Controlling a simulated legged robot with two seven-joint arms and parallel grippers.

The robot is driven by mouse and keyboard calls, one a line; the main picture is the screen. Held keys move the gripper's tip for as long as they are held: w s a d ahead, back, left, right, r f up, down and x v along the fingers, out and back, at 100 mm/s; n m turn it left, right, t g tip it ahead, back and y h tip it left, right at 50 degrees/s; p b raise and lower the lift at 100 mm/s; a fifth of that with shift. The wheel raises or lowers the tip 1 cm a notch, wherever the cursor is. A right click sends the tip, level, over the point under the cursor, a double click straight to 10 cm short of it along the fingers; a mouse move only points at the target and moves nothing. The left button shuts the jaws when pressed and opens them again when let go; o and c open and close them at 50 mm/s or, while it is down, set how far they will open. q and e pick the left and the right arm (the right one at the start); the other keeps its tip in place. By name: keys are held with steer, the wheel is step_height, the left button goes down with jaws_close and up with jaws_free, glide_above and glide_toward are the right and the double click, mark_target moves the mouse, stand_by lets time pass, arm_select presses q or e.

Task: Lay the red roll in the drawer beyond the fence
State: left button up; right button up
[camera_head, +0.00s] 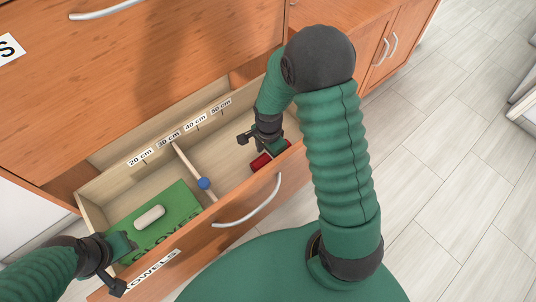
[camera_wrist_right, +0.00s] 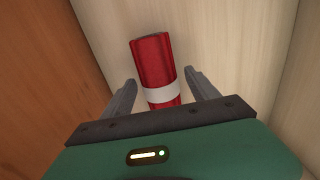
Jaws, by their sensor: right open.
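The red roll (camera_head: 260,162) with a white band lies on the floor of the open drawer (camera_head: 232,197), at its right end. It is on the right side of the fence (camera_head: 188,163), a pale bar across the drawer with a blue ball on it. My right gripper (camera_head: 266,152) reaches down into this compartment. In the right wrist view its open fingers (camera_wrist_right: 162,77) stand on either side of the roll (camera_wrist_right: 152,60), with gaps visible. My left gripper (camera_head: 122,266) is at the drawer's front left corner; its jaws are not clear.
A green gloves box (camera_head: 180,208) with a pale roll (camera_head: 149,217) on it fills the drawer's left part. Length labels (camera_head: 195,122) run along the back wall. The drawer front has a metal handle (camera_head: 250,205). Middle drawer floor is bare beside the fence.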

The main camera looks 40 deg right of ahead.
mark_target(269, 155)
steer(key=shift+d, duration=0.2)
step_height(269, 155, up, 12)
steer(key=p, duration=0.4)
steer(key=shift+p, duration=0.3)
